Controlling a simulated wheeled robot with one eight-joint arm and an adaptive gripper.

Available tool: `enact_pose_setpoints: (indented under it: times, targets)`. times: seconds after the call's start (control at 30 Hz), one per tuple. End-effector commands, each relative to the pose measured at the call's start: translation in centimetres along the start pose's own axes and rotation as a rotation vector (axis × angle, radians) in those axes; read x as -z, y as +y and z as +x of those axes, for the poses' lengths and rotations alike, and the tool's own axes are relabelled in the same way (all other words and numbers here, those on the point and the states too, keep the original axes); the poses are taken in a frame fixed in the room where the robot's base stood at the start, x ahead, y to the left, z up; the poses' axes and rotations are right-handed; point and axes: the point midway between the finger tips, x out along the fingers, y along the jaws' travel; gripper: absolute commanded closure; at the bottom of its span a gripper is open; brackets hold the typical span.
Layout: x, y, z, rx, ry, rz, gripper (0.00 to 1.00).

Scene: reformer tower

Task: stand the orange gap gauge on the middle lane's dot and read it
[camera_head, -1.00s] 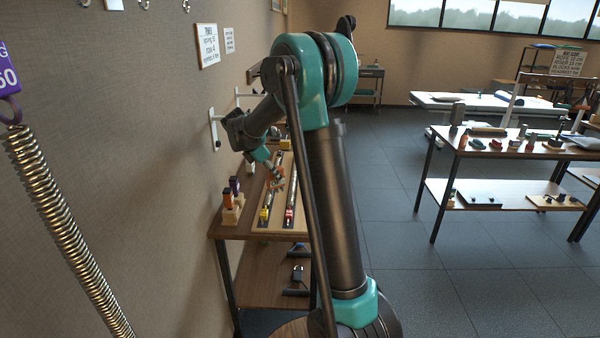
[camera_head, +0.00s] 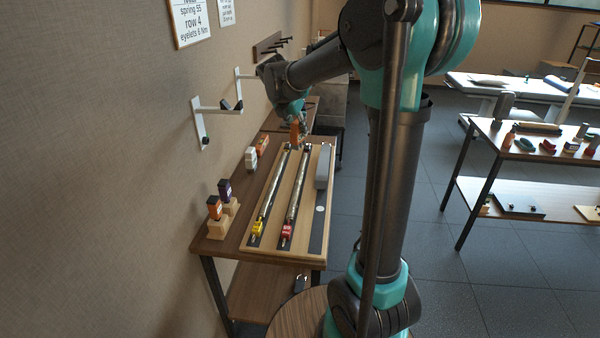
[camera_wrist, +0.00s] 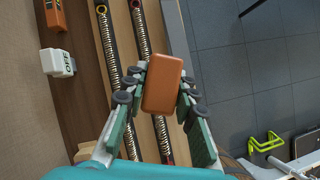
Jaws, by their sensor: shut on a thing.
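My gripper (camera_head: 297,132) is over the far end of the lane board (camera_head: 264,247). In the wrist view my gripper (camera_wrist: 160,95) is shut on the orange gap gauge (camera_wrist: 163,82), with a finger on each side. The gauge also shows in the head view (camera_head: 294,131). It looks held above the board; whether it touches cannot be told. The middle lane (camera_head: 302,215) carries a spring (camera_head: 298,188) with a red near end (camera_head: 286,231). I cannot make out a dot on that lane; a white dot (camera_head: 320,209) shows on the right lane.
The left lane has a spring with a yellow end (camera_head: 257,228). A grey block (camera_head: 323,168) sits on the right lane. Orange (camera_head: 214,207) and purple (camera_head: 225,190) pieces stand on wooden blocks. A white piece (camera_head: 250,158) and another orange piece (camera_head: 262,144) are by the wall, below brackets (camera_head: 217,107).

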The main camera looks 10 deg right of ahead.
Motion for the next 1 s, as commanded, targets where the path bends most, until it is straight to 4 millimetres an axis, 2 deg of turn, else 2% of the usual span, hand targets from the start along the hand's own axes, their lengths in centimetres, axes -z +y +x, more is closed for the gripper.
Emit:
enact_pose_setpoints:
  times: [0.1, 0.4, 0.5, 0.67, 1.0]
  targets:
    - [1.5, 0.1, 2.6, 0.0, 0.0, 0.001, 1.0]
    - [5.0, 0.1, 8.7, 0.001, 0.0, 0.002, 1.0]
    - [5.7, 0.0, 10.0, 0.001, 0.0, 0.002, 1.0]
    - [6.3, 0.0, 11.0, 0.001, 0.0, 0.002, 1.0]
    - [8.1, 0.0, 14.1, 0.001, 0.0, 0.002, 1.0]
